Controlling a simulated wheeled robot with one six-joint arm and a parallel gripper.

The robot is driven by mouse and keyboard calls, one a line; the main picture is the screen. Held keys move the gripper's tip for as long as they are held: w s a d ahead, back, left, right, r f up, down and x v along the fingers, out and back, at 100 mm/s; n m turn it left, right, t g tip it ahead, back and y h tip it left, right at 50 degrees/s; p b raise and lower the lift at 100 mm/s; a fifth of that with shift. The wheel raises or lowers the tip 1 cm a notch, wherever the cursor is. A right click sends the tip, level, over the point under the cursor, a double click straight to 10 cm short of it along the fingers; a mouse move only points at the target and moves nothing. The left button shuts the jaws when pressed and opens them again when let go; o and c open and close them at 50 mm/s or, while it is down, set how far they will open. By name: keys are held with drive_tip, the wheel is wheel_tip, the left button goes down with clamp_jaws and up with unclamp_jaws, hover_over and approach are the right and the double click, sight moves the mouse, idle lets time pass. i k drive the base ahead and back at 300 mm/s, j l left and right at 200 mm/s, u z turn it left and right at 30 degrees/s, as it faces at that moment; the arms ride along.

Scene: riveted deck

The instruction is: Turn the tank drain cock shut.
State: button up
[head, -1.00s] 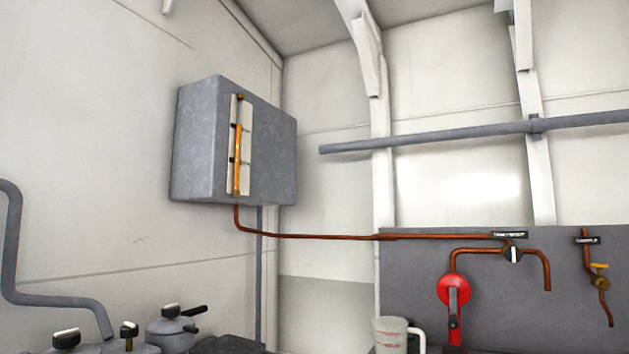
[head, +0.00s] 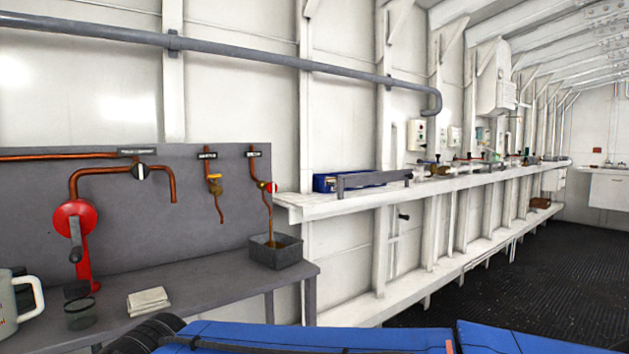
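In the head view, a cock with a red handle (head: 267,187) sits on the rightmost copper pipe (head: 267,212) at the right end of the grey backboard. A small dark label (head: 254,153) is above it, its lettering too small to read surely. The pipe runs down to a grey tray (head: 283,253) on the bench, with something brown at its lower end. Whether liquid is flowing, and the exact handle angle, I cannot tell. My gripper is not in view.
A mug (head: 10,305), glass (head: 80,312) and folded cloth (head: 148,301) stand on the bench (head: 215,288). Dark floor lies right.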

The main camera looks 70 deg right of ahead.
sight(273, 187)
drive_tip(key=z, duration=1.65)
